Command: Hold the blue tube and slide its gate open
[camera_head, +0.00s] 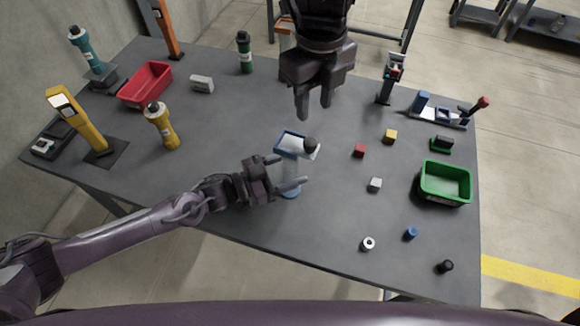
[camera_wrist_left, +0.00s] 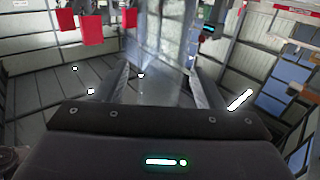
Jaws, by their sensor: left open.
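In the left wrist view a clear upright shape (camera_wrist_left: 160,60) shows between the open fingers; contact cannot be told. My right gripper (camera_head: 315,113) is open and empty, pointing down above and behind the tray.
A yellow bottle (camera_head: 161,126), a red bin (camera_head: 146,84) and a yellow scanner-like device (camera_head: 79,118) stand to the left. A green bin (camera_head: 445,183) and several small blocks and cylinders lie to the right.

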